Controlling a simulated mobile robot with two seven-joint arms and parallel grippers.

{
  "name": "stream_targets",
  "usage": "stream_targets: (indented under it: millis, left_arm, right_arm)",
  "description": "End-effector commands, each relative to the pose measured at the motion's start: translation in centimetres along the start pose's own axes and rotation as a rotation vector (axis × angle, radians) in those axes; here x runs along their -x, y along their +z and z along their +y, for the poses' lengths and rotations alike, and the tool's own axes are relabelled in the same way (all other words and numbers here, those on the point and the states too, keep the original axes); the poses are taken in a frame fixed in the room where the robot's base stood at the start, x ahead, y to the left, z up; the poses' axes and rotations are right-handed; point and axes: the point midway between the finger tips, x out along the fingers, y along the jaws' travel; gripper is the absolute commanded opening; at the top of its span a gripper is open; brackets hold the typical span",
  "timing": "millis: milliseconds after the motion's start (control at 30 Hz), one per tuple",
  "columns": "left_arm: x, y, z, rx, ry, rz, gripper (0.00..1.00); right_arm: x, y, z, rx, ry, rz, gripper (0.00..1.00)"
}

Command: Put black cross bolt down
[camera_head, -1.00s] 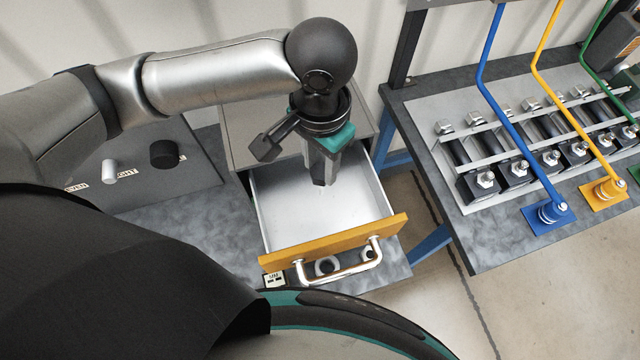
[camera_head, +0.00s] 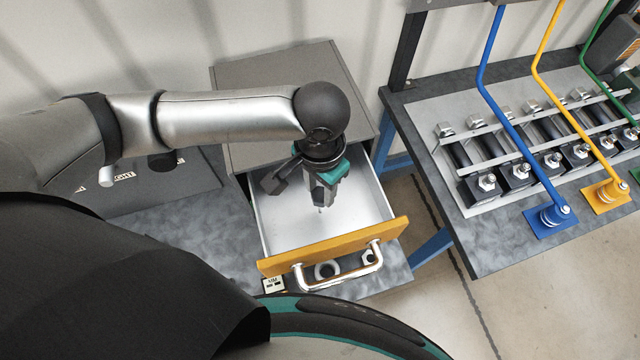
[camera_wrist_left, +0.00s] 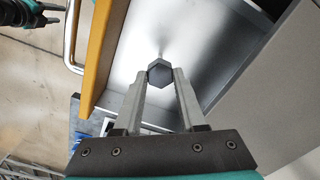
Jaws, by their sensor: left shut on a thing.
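My left gripper (camera_head: 321,206) points down inside the open drawer (camera_head: 280,235). In the left wrist view its two fingers (camera_wrist_left: 160,75) are shut on a dark hexagonal piece (camera_wrist_left: 160,75), which I take to be the black cross bolt. Only its hexagonal end shows clearly, with a thin line beyond it over the bare metal floor. In the head view the bolt is mostly hidden by the fingers. I cannot tell whether it touches the drawer floor. The drawer floor looks otherwise empty. In the left wrist view another gripper (camera_wrist_left: 35,15), likely my right, shows partly at the upper left.
The drawer has an orange front (camera_head: 335,245) with a metal handle (camera_head: 340,278). Round parts (camera_head: 326,270) lie below the front on the bench. A white cylinder (camera_head: 107,175) stands on the dark mat at left. A bench with colored levers (camera_head: 495,65) stands at right.

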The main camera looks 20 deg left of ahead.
Motion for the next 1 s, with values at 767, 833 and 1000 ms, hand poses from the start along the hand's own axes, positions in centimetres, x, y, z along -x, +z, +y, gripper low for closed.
stream_targets:
  millis: [767,833,1000]
  left_arm:
    - [3.0,-0.1,0.0,-0.002,0.001,0.004,0.7]
    - [4.5,-0.1,0.0,-0.001,0.001,0.005,0.7]
    - [8.3,-0.1,0.1,-0.002,0.002,0.004,0.7]
  right_arm:
    - [0.3,0.0,-0.1,0.0,-0.002,-0.001,0.5]
    - [0.5,-0.1,-0.1,0.0,-0.002,-0.001,0.5]
    - [0.9,-0.1,-0.1,-0.001,-0.002,-0.001,0.5]
